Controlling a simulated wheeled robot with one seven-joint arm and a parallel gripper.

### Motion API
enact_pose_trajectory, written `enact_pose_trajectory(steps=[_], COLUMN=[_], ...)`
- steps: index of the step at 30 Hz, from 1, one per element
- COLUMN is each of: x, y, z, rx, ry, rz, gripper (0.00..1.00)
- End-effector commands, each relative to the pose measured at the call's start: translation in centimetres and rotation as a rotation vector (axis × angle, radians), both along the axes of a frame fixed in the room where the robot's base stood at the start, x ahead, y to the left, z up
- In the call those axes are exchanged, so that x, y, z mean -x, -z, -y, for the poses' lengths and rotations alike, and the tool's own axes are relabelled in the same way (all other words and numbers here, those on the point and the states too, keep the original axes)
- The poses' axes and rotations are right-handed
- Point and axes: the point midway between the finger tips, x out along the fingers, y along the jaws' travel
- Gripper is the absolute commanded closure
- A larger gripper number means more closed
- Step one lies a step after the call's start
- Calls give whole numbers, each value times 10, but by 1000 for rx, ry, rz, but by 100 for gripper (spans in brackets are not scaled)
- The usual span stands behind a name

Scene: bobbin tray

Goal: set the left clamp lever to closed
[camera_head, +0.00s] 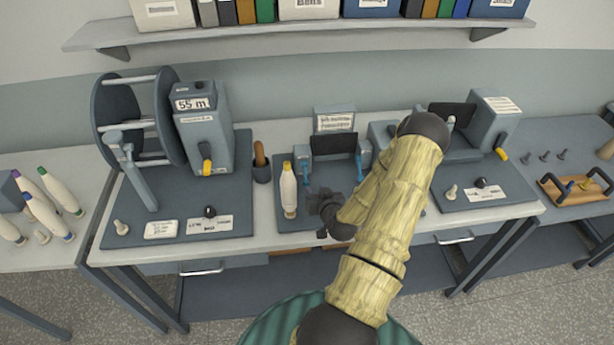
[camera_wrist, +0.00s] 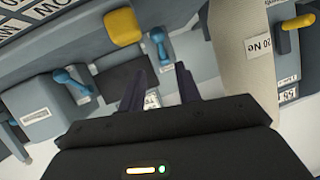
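The left clamp lever (camera_head: 306,171) is blue and sits on a small grey clamp block at the left of the middle fixture. A second blue lever (camera_head: 364,156) is on the right side. Two blue levers (camera_wrist: 72,81) and (camera_wrist: 161,46) show in the wrist view; I cannot tell for certain which is the left one. My gripper (camera_head: 324,203) is above the front of the fixture's base, right of and nearer than the left lever. In the wrist view, its dark fingers (camera_wrist: 160,88) are apart and empty, touching neither lever.
A cream bobbin with a yellow tip (camera_head: 289,192) stands just left of my gripper. A dark plate (camera_head: 334,145) and a label stand (camera_head: 334,119) are behind. A winder (camera_head: 202,125) stands left, another grey machine (camera_head: 494,120) right. My arm hides part of the bench.

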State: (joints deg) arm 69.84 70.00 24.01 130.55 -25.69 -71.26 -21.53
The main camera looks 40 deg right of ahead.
Motion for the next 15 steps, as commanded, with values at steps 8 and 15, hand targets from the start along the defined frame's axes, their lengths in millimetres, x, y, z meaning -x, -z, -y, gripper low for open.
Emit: enact_pose_trajectory(steps=[8, 15], x=[-36, -64], y=[13, 26], z=[13, 24], rx=[0, 0], ry=[0, 1], rz=[1, 1], gripper=[67, 67])
